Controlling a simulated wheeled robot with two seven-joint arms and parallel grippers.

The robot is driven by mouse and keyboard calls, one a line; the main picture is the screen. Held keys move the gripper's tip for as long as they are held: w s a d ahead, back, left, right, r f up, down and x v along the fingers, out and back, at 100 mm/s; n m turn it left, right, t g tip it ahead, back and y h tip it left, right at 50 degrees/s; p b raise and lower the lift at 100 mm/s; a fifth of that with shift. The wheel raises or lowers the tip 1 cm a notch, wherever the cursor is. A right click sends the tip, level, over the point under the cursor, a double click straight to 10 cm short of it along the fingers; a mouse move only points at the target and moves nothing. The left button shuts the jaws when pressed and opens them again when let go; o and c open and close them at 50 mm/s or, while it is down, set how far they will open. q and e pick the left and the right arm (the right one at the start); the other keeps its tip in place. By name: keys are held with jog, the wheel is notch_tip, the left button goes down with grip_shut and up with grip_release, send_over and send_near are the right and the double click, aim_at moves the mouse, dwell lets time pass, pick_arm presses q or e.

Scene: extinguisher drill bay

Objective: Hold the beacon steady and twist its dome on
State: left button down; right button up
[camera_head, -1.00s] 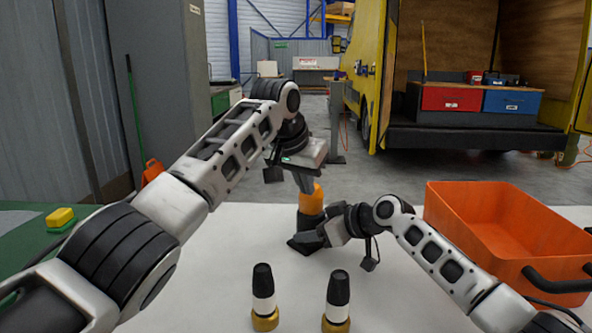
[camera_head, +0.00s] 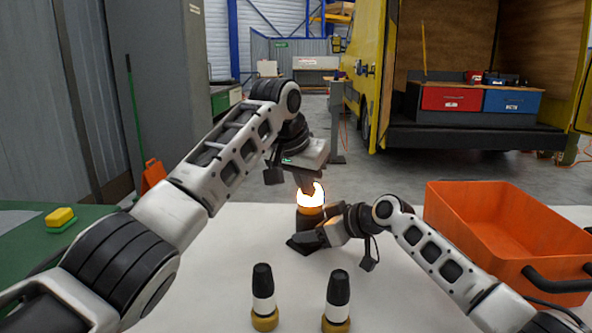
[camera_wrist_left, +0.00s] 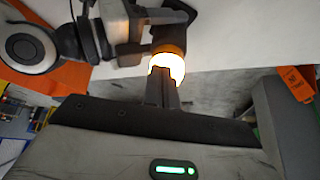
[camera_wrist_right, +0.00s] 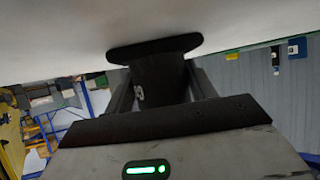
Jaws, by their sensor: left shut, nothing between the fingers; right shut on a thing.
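The beacon stands upright on the white table. Its dome (camera_head: 312,203) glows bright white-orange on top of the dark body, and it also glows in the left wrist view (camera_wrist_left: 167,66). My left gripper (camera_head: 308,187) is above the dome, pointing down, shut and empty. Its fingertips overlap the dome in view; I cannot tell whether they touch. My right gripper (camera_head: 318,236) is shut on the beacon's dark body from the right, low near the table. In the right wrist view the body (camera_wrist_right: 160,80) sits between the fingers, with its wide foot (camera_wrist_right: 153,48) against the table.
Two black-and-white torch-like objects with yellow bases, the left one (camera_head: 264,298) and the right one (camera_head: 337,302), stand at the front of the table. An orange crate (camera_head: 480,235) stands at the right. A yellow-and-green block (camera_head: 61,219) lies on a green surface at the left.

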pick_arm(q)
jog(key=shift+r, duration=3)
pick_arm(e)
jog(key=shift+d, duration=0.1)
jog(key=o, duration=0.8)
jog(key=shift+o, duration=0.2)
